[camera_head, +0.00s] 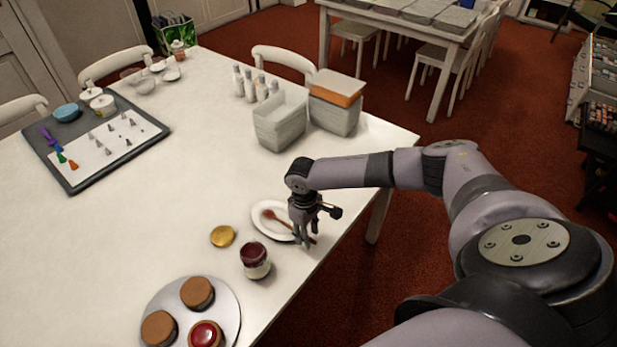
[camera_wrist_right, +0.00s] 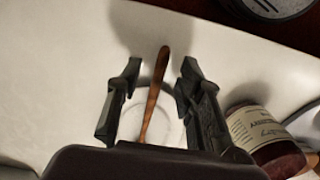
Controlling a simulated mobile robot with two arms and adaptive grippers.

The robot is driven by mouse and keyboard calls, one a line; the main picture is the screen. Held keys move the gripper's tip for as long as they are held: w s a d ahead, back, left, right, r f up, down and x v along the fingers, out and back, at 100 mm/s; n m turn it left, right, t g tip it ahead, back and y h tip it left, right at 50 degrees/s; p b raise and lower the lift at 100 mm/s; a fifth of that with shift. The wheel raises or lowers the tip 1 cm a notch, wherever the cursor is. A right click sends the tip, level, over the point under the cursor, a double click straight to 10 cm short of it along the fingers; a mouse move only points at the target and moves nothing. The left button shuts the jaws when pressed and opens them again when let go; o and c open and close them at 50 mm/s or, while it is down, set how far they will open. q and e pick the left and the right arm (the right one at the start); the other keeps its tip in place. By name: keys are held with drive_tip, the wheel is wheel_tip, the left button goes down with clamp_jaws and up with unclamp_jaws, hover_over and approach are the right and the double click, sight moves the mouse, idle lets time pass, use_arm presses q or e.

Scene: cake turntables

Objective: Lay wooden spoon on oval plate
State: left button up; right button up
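The wooden spoon (camera_head: 272,215) lies on the white oval plate (camera_head: 258,225). Its bowl end is on the plate and its handle reaches past the rim toward the table's edge. My right gripper (camera_head: 306,238) points down over the handle side of the plate and hides part of both. In the right wrist view my right gripper (camera_wrist_right: 160,75) is open, with the spoon handle (camera_wrist_right: 157,92) between its fingers and visible gaps on both sides. The plate (camera_wrist_right: 168,122) shows behind the fingers there. My left gripper is not in view.
A jar with a dark red top (camera_head: 255,260) stands close to the plate, with a yellow round item (camera_head: 222,236) beside it. A round board (camera_head: 232,312) holds small cakes. Grey bins (camera_head: 281,122) stand behind the gripper. The table's middle is clear.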

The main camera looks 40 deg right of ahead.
wheel_tip(320, 180, up, 12)
drive_tip(key=shift+w, duration=0.45)
drive_tip(key=shift+a, duration=0.15)
